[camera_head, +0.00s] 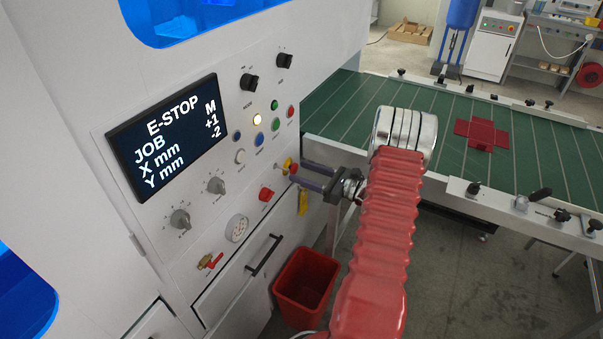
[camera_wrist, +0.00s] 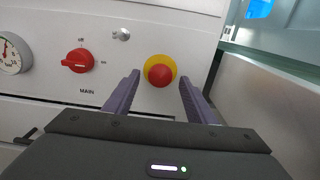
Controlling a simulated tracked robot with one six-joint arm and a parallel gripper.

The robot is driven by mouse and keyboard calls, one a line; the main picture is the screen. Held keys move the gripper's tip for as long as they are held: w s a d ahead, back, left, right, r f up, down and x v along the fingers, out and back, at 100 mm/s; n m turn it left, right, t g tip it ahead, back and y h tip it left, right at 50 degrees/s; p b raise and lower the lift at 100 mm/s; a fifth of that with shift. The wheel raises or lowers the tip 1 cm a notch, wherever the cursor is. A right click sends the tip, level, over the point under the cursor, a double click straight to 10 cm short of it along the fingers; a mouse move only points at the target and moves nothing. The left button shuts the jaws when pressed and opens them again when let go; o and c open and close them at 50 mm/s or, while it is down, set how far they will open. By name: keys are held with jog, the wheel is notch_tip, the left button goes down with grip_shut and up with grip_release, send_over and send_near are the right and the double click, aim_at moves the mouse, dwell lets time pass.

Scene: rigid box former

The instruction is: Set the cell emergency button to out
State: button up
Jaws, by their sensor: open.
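The emergency button (camera_wrist: 160,75) is a round red cap on a yellow ring in the wrist view. In the head view the button (camera_head: 288,163) sits low on the right of the white panel, partly behind a finger. My gripper (camera_head: 300,171) reaches it from the right. In the wrist view my gripper (camera_wrist: 159,78) is open, with one purple finger on each side of the button and gaps showing between. Whether the fingertips reach as deep as the cap is hard to tell. The display (camera_head: 165,138) reads E-STOP. Whether the cap is in or out cannot be told.
A red MAIN switch (camera_wrist: 77,61) and a gauge (camera_wrist: 12,53) lie left of the button. A grey keyhole-like fitting (camera_wrist: 121,34) is above. A drawer handle (camera_head: 263,255) and red bin (camera_head: 304,287) are below. The green conveyor (camera_head: 345,105) lies behind my arm.

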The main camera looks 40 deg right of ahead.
jog(key=shift+w+a, duration=0.15)
jog(key=shift+w, duration=0.3)
grip_shut()
dwell(0.4)
